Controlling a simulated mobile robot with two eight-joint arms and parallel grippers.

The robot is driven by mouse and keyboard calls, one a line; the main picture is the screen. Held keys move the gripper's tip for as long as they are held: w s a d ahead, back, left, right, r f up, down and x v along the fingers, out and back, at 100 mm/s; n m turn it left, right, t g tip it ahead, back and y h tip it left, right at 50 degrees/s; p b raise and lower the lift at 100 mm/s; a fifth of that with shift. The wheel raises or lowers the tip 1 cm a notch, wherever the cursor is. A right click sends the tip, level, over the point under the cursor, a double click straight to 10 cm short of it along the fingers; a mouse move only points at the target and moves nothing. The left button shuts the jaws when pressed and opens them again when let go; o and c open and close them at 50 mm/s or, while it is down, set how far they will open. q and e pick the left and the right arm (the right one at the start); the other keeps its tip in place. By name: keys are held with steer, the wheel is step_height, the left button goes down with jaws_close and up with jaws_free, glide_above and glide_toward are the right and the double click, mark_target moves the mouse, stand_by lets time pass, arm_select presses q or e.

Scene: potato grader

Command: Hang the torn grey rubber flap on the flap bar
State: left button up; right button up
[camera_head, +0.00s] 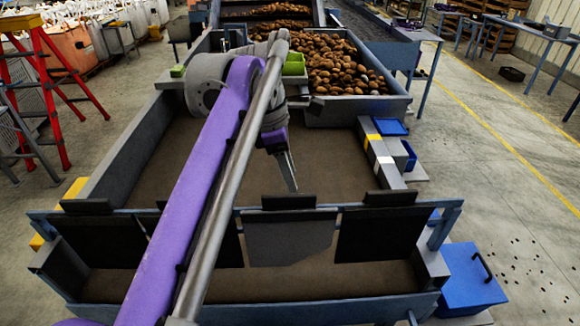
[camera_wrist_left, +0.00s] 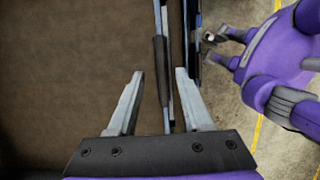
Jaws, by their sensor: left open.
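The torn grey rubber flap (camera_head: 290,240) hangs below the blue flap bar (camera_head: 339,206), between black flaps. It is lighter grey, with a ragged lower right edge. A dark holder strip (camera_head: 289,201) sits above it at the bar. My left gripper (camera_head: 290,186) is open, fingers down, just above this strip in the head view. In the left wrist view its open fingers (camera_wrist_left: 158,75) stand on either side of the bar (camera_wrist_left: 168,100), seen from above, and hold nothing there.
A brown belt (camera_head: 190,160) lies behind the bar. Potatoes (camera_head: 345,62) fill the hopper beyond. More black flaps (camera_head: 378,236) hang to the right and left. A blue box (camera_head: 468,278) stands at right. A red ladder (camera_head: 55,90) stands left; the right-hand floor is mostly clear.

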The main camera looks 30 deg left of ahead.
mark_target(288, 195)
arm_select(q)
steer(key=f, duration=0.1)
steer(key=f+b, duration=0.1)
steer(key=f, duration=0.1)
steer(key=shift+s, duration=0.3)
steer(key=shift+a+b+x, duration=0.25)
steer(key=shift+b+x, duration=0.35)
steer(key=shift+x, duration=0.5)
steer(key=shift+a+b+x, duration=0.2)
steer(key=shift+b+x, duration=0.4)
steer(key=shift+x, duration=0.5)
arm_select(e)
step_height(288, 195, down, 6)
steer(key=s, duration=0.2)
steer(key=shift+s+r, duration=0.25)
steer(key=shift+s, duration=0.15)
arm_select(q)
steer(key=shift+f, duration=0.1)
arm_select(e)
steer(key=shift+g, duration=0.3)
arm_select(q)
steer(key=shift+s, duration=0.1)
jaws_close()
arm_select(e)
steer(key=shift+w+r, duration=0.1)
steer(key=shift+r, duration=0.05)
